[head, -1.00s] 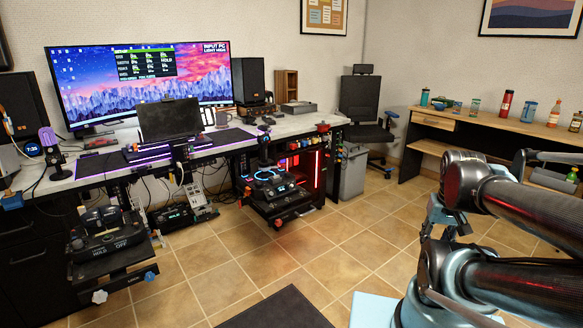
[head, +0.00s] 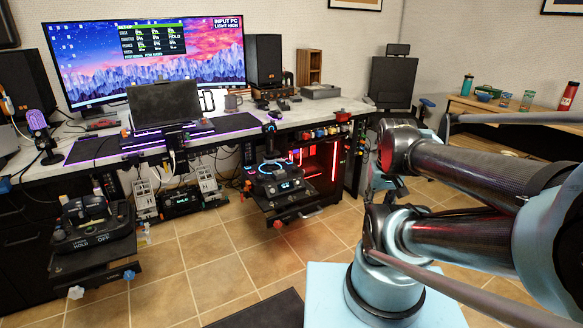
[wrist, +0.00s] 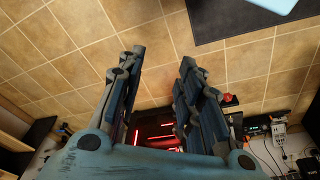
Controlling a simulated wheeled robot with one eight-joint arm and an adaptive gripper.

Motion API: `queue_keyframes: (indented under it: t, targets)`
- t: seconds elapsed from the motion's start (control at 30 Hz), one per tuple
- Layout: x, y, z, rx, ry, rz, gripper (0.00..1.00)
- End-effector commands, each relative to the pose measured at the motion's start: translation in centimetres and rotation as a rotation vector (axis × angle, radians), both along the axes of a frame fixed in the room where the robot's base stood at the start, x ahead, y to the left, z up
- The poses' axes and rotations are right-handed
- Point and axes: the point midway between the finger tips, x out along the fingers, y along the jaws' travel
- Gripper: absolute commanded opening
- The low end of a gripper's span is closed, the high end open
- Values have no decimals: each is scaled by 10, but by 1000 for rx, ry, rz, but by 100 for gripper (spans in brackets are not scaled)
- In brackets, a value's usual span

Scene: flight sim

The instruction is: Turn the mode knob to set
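I cannot make out for certain which control is the mode knob. A left control unit (head: 92,232) hangs below the desk; its front shows lettering that seems to read HOLD and OFF, and small knobs sit on it. A centre control unit (head: 275,185) with a blue-lit ring, a stick and a small display sits on a pull-out shelf. My gripper (wrist: 160,57) shows in the wrist view with its two fingers apart and nothing between them, above the tiled floor. It is well away from both units. In the head view the arm is folded at the right and the fingers are not clear.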

Motion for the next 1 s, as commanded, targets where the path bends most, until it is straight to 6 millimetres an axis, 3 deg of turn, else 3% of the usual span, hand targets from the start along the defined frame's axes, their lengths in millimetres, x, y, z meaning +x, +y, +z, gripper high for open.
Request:
queue_keyframes:
  t: [0.1, 0.17, 0.23, 0.37, 0.7, 1.0]
  targets:
    - [0, 0, 0, 0, 0, 0, 36]
    - [-2, 0, 2, 0, -3, 1, 47]
    - [-6, 1, 8, -1, -11, 7, 47]
    - [7, 3, 22, -5, -5, 42, 47]
    - [82, 25, 84, -26, 25, 227, 47]
    - [162, 50, 121, -45, 51, 396, 47]
